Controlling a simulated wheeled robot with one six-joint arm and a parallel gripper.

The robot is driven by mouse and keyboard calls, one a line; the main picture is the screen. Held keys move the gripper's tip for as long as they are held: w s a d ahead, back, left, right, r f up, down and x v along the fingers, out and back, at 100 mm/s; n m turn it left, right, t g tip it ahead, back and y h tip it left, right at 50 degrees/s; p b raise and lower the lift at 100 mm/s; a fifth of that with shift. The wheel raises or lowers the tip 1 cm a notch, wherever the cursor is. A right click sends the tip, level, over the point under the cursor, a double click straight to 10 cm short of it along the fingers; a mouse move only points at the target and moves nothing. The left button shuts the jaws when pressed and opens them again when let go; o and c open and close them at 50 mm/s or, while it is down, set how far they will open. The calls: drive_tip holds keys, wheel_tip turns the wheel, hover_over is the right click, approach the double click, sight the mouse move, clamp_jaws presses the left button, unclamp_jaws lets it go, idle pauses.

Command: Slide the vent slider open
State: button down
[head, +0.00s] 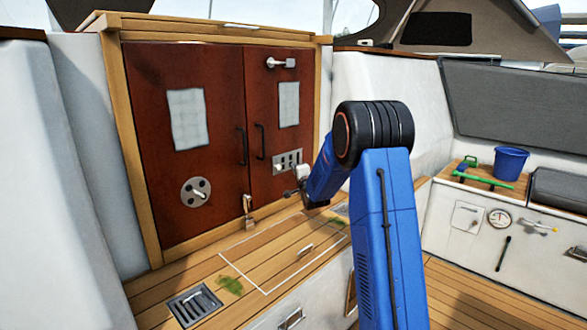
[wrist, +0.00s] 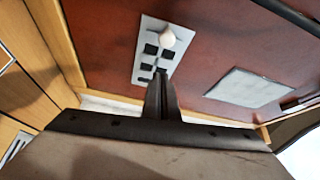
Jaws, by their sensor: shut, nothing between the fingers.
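The vent is a pale metal plate (head: 287,160) with dark square slots, low on the right-hand red-brown door. In the wrist view the plate (wrist: 144,42) stands ahead of my gripper, with several slots showing dark. A round whitish knob (wrist: 167,38) sits near the plate's upper end in that view. My gripper (wrist: 160,76) is shut and empty, its fingertips overlapping the lower end of the plate in the picture and below the knob. I cannot tell whether they touch the plate. In the head view my gripper (head: 290,193) is small, just below the plate.
The doors have dark handles (head: 262,141), a latch (head: 281,63) and a padlock (head: 248,206). A round metal plate (head: 196,192) is on the left door. The wooden bench (head: 270,250) below is mostly clear. A blue bucket (head: 510,162) stands far right.

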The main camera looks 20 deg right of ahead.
drive_tip(key=s, duration=0.6)
drive_tip(key=shift+s+a, duration=0.4)
drive_tip(key=shift+a, duration=0.05)
drive_tip(key=shift+f, duration=0.1)
drive_tip(key=s+a+r+n+g, duration=0.1)
drive_tip(key=s+a+n+g, duration=0.2)
drive_tip(key=s, duration=0.5)
drive_tip(key=s+a+r+n+g+y, duration=0.1)
drive_tip(key=s+a+n+g, duration=0.15)
drive_tip(key=s+a, duration=0.4)
drive_tip(key=s+a+r+n+g, duration=0.1)
drive_tip(key=s+a+n, duration=0.2)
drive_tip(key=s, duration=0.6)
drive_tip(key=s+a+f+n+g, duration=0.2)
drive_tip(key=s+n, duration=0.1)
drive_tip(key=s, duration=0.8)
drive_tip(key=s+a+f+n+g+y, duration=0.1)
drive_tip(key=s+a+f+n+g, duration=0.1)
drive_tip(key=s, duration=1)
drive_tip(key=s+a+f+n+g+y, duration=0.1)
drive_tip(key=s+a+f+n+g, duration=0.2)
drive_tip(key=s, duration=0.8)
drive_tip(key=shift+s+a+n, duration=0.3)
drive_tip(key=shift+a+n, duration=0.15)
drive_tip(key=shift+n, duration=0.4)
